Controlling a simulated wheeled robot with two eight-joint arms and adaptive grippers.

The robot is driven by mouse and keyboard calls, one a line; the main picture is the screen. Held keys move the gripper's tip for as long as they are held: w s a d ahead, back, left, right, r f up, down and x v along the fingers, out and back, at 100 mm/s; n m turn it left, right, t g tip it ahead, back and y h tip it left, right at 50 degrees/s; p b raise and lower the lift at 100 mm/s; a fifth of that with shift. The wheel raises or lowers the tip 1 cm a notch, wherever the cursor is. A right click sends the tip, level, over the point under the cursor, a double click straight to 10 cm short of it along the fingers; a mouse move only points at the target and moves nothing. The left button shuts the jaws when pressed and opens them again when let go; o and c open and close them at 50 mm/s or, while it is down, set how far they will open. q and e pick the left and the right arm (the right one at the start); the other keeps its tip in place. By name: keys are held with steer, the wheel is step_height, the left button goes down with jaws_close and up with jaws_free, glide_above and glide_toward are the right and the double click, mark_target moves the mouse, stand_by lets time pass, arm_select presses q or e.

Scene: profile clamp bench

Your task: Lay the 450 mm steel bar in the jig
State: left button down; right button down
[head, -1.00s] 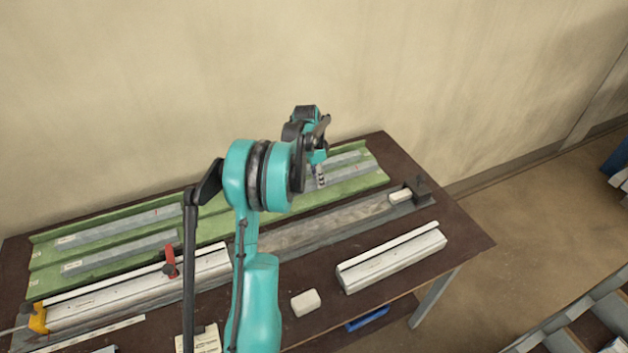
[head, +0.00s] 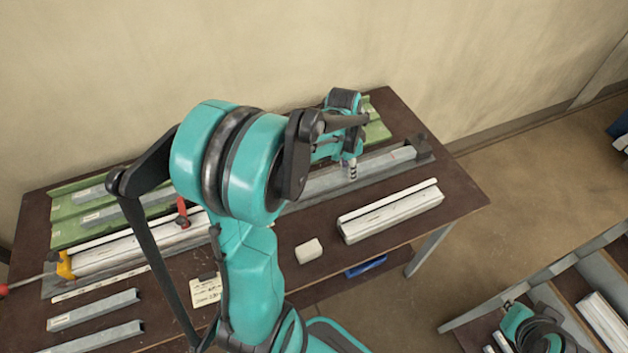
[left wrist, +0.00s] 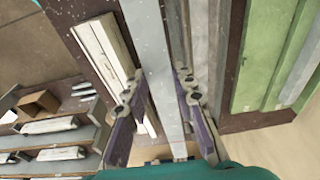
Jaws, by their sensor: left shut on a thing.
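My left gripper (head: 350,170) is shut on a long pale grey steel bar (head: 388,160). The bar also shows between the two fingers in the left wrist view (left wrist: 160,60), with a thin red mark across it. The bar lies along the grey jig (head: 318,188), its far end near the dark end block (head: 420,147). I cannot tell whether it rests in the jig or hangs just above it. My arm hides the jig's middle. Part of my right arm shows at the lower right of the head view; its right gripper (head: 500,342) is too unclear to read.
A white-topped profile (head: 390,212) and a small white block (head: 308,250) lie in front of the jig. A red clamp (head: 182,213) stands at left. Green trays (head: 70,215) with bars lie behind. Loose bars (head: 95,310) lie front left. A shelf rack (head: 590,270) stands at right.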

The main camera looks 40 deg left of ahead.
arm_select(q)
steer(key=s+a+f+b, duration=0.1)
steer(key=a+f, duration=0.1)
steer(key=a, duration=0.1)
steer(key=s+a+f+b, duration=0.1)
steer(key=a+f, duration=0.2)
steer(key=a, duration=0.1)
steer(key=s+a+f+b, duration=0.1)
steer(key=a+f, duration=0.1)
steer(key=a, duration=0.2)
steer(key=shift+f, duration=0.15)
step_height(320, 180, down, 3)
steer(key=shift+f+b, duration=0.1)
steer(key=shift+b, duration=0.6)
steer(key=shift+w+f, duration=0.1)
steer(key=shift+f, duration=0.3)
steer(key=shift+r, duration=0.1)
